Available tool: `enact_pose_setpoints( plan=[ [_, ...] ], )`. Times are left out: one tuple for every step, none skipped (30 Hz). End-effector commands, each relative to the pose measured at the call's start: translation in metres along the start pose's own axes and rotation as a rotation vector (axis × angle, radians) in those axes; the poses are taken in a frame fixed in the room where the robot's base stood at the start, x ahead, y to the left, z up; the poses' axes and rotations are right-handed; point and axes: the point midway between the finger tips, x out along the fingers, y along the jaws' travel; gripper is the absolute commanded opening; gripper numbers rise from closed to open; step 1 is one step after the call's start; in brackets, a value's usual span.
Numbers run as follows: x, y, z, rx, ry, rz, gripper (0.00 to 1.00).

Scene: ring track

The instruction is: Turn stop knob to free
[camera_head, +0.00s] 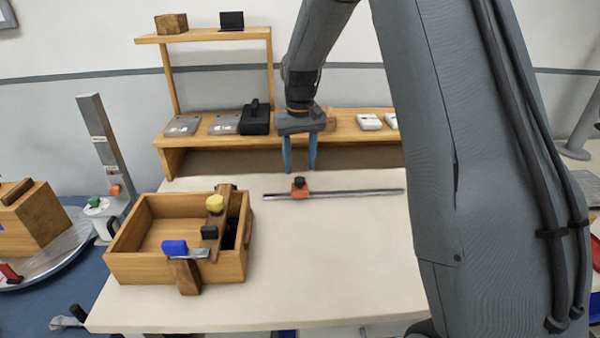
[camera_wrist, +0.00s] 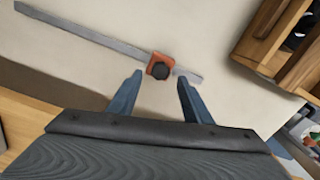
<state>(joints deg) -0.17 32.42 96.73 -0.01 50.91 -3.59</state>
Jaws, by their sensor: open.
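An orange stop block (camera_head: 300,190) with a dark knob (camera_head: 299,181) on top sits on a metal rail (camera_head: 350,193) lying on the white table. In the wrist view the block (camera_wrist: 156,60) and its dark knob (camera_wrist: 157,70) show on the rail (camera_wrist: 90,36), just beyond my fingertips. My gripper (camera_head: 300,170) points down, with its blue fingers apart and nothing between them. It is behind the stop block in the head view, and apart from it. The wrist view also shows my open gripper (camera_wrist: 160,82). Which way the knob is set cannot be told.
A wooden box (camera_head: 140,265) with wooden bars and blue, yellow and black knobs stands at the table's left. A wooden shelf (camera_head: 215,38) with grey and black items is behind. The table (camera_head: 330,260) in front of the rail is clear.

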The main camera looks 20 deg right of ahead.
Motion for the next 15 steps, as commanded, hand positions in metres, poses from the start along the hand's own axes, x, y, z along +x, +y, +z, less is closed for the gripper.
enact_pose_setpoints(
  plan=[
    [0.008,0.0,0.001,0.0,-0.003,0.0,0.45],
    [0.013,0.0,0.001,0.0,-0.003,0.0,0.45],
    [0.018,0.0,0.001,0.0,-0.003,0.0,0.45],
    [0.022,0.0,0.001,0.0,-0.002,0.0,0.45],
    [0.026,0.0,0.001,0.0,-0.001,0.0,0.45],
    [0.03,0.0,0.001,0.0,-0.001,0.0,0.45],
    [0.033,0.0,0.001,0.0,-0.001,0.0,0.45],
    [0.035,0.0,0.0,0.0,-0.001,0.0,0.45],
    [0.038,0.0,0.0,0.0,0.0,0.0,0.45],
    [0.039,0.0,0.0,0.0,0.0,0.0,0.45],
    [0.04,0.0,0.0,0.0,0.0,0.0,0.45],
    [0.041,0.0,0.0,0.0,0.001,0.0,0.45],
    [0.042,0.0,0.0,0.0,0.001,0.0,0.45],
    [0.042,0.0,0.0,0.0,0.001,0.0,0.45],
    [0.042,0.0,0.0,0.0,0.001,0.0,0.45]
  ],
)
